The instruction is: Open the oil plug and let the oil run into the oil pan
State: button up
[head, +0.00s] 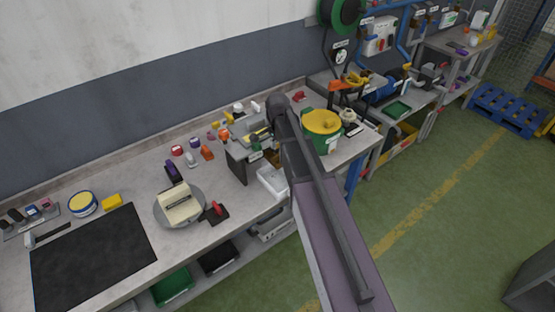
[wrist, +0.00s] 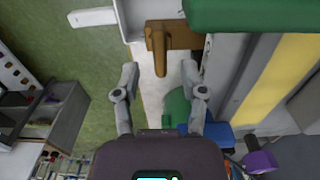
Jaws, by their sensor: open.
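In the wrist view my gripper (wrist: 159,73) is open, its two grey fingers apart with nothing held between them. A brown T-shaped fitting (wrist: 158,45) lies just beyond the fingertips, its stem pointing down between them; I cannot tell whether it is the oil plug. A green body (wrist: 250,15) fills the top right, partly cut off. In the head view a shallow green tray (head: 398,110), possibly the oil pan, lies on the back bench near a blue machine (head: 382,90). No running oil is visible. My gripper cannot be made out in the head view.
My arm crosses the head view and hides part of the front bench (head: 120,180). That bench holds a black mat (head: 90,255), a turntable (head: 180,204) and a green-yellow bucket (head: 322,128). Green floor (head: 440,200) is open at the right.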

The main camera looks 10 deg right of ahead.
aim_at(278, 154)
jog(key=shift+f+b, duration=1.4)
jog(key=shift+f, duration=0.3)
grip_shut()
